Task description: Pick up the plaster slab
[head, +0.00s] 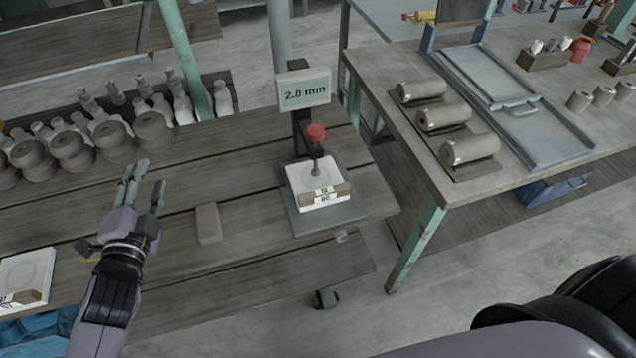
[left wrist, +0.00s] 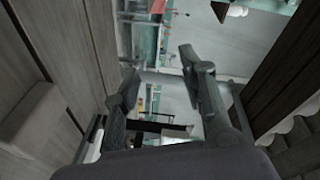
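One white plaster slab (head: 308,174) with a round mark and a label on its front edge lies on the grey base of a gauge stand, under the stand's red-knobbed plunger. A second, similar white slab (head: 28,270) lies at the far left, cut off by the picture edge. My left gripper (head: 150,175) is over the wooden bench, between the two slabs and apart from both. Its fingers are spread and empty, as the left wrist view (left wrist: 160,68) also shows. My right gripper is out of view.
A gauge sign (head: 304,90) reads 2.0 mm. A beige block (head: 208,223) lies between my left gripper and the gauge base (head: 340,216). Round grey pots (head: 153,131) and bottles stand behind the gripper. A table (head: 400,140) with clay rolls (head: 443,116) stands at right.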

